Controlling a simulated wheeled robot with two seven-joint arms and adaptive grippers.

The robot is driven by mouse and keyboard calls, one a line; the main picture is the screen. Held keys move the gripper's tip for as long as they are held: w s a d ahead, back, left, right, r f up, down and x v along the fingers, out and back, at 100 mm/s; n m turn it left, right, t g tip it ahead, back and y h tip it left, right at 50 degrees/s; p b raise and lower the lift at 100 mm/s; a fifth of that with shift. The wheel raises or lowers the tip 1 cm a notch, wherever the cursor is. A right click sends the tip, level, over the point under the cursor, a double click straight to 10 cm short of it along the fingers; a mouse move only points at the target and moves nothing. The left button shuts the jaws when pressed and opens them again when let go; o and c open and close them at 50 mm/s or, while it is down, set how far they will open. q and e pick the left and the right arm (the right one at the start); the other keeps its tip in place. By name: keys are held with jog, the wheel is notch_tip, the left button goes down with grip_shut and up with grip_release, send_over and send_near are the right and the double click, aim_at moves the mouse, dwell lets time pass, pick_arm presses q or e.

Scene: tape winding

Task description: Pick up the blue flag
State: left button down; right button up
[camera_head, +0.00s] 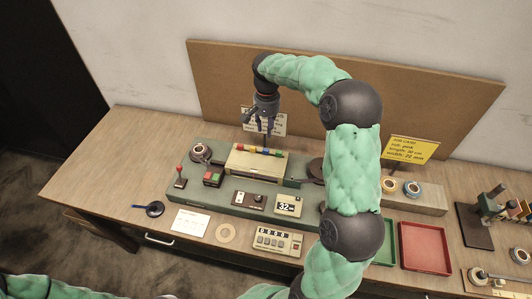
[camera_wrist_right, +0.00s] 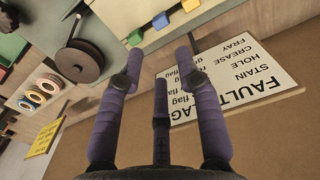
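The blue flag (camera_head: 265,151) is a small block in a row of coloured flags along the top of the beige box on the green machine. It also shows in the right wrist view (camera_wrist_right: 160,19), between a green and a yellow one. My right gripper (camera_head: 266,127) hangs above and behind this row, in front of the fault flag card. In the wrist view its purple fingers (camera_wrist_right: 160,58) are spread with nothing between them, and the blue flag lies beyond their tips, apart from them. My left gripper is out of view; only part of that arm shows at the lower left.
The fault flag card (camera_head: 279,124) stands against the brown backboard (camera_head: 300,85) close behind the gripper. A dark reel (camera_wrist_right: 80,60) lies beside the flag box. Tape rolls (camera_head: 390,184), a yellow job card (camera_head: 410,149) and green and red trays (camera_head: 425,247) are to the right.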

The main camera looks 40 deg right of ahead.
jog(key=b, duration=0.1)
send_over(266, 150)
jog(key=f, duration=0.5)
jog(key=shift+w+d+f, duration=0.1)
jog(key=shift+d+f, duration=0.15)
jog(key=shift+f, duration=0.15)
jog(key=shift+a+f+b, duration=0.2)
jog(key=shift+f+b, duration=0.5)
jog(key=shift+f, duration=1.9)
jog(key=c, duration=0.6)
